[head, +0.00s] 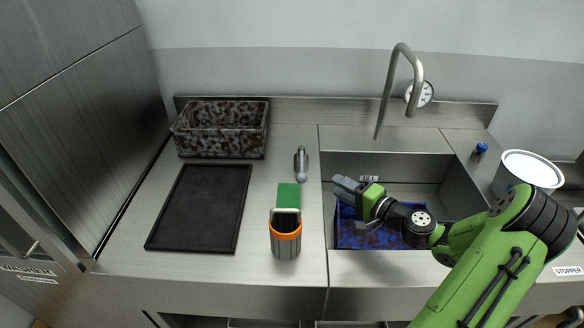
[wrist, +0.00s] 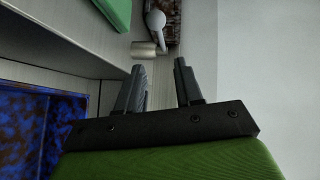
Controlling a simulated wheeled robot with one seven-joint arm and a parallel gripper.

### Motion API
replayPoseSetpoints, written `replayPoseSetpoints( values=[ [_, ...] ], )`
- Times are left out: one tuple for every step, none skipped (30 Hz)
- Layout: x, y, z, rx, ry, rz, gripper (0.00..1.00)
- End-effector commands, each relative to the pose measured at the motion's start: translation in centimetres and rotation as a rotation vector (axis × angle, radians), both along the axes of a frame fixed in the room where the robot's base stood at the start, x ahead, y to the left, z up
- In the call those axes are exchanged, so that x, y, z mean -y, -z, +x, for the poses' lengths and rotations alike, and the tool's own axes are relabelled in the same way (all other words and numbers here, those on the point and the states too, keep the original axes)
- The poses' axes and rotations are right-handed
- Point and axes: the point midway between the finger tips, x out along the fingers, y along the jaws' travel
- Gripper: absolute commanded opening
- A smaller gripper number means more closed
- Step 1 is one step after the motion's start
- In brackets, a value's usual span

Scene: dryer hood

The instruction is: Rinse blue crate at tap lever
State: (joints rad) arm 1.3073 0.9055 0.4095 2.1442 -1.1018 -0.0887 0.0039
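The blue crate (head: 372,238) sits in the sink, partly hidden by my arm. Its blue surface carries dark brown patches; it also shows at the left of the wrist view (wrist: 28,128). The grey tap lever (head: 301,166) stands on the counter just left of the sink, and it shows beyond my fingers in the wrist view (wrist: 155,22). My gripper (head: 340,183) is above the crate near the sink's left edge, right of the lever and apart from it. In the wrist view its fingers (wrist: 160,66) are apart with nothing between them.
A curved spout (head: 418,72) rises behind the sink. A white bucket (head: 515,184) and blue knob (head: 481,148) are right.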

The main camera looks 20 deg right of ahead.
Motion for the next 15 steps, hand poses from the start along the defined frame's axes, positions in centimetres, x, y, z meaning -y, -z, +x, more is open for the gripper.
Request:
replayPoseSetpoints(
  values=[
    [-0.3, 0.0, 0.5, 0.001, -0.003, 0.0, 0.36],
    [-0.5, 0.1, 0.9, 0.0, -0.004, -0.002, 0.36],
    [-0.8, 0.2, 1.6, 0.0, -0.007, -0.002, 0.36],
    [-1.1, 0.2, 2.3, 0.002, -0.007, -0.002, 0.36],
    [-1.4, 0.4, 2.9, 0.001, -0.009, -0.003, 0.36],
    [-1.8, 0.5, 3.9, 0.001, -0.009, -0.004, 0.36],
    [-2.1, 0.6, 4.6, 0.001, -0.008, -0.002, 0.36],
    [-2.4, 0.7, 5.3, 0.001, -0.009, -0.004, 0.36],
    [-2.8, 0.9, 6.3, 0.001, -0.01, -0.004, 0.36],
    [-3.0, 1.0, 6.9, 0.0, -0.009, -0.004, 0.36],
    [-3.3, 1.1, 7.7, 0.001, -0.008, -0.003, 0.36],
    [-3.7, 1.2, 8.6, 0.0, -0.009, -0.004, 0.36],
    [-4.0, 1.3, 9.3, 0.0, -0.008, -0.003, 0.36],
    [-4.3, 1.4, 10.0, 0.001, -0.008, -0.004, 0.36],
    [-4.5, 1.6, 10.8, 0.0, -0.006, -0.003, 0.36]
  ],
)
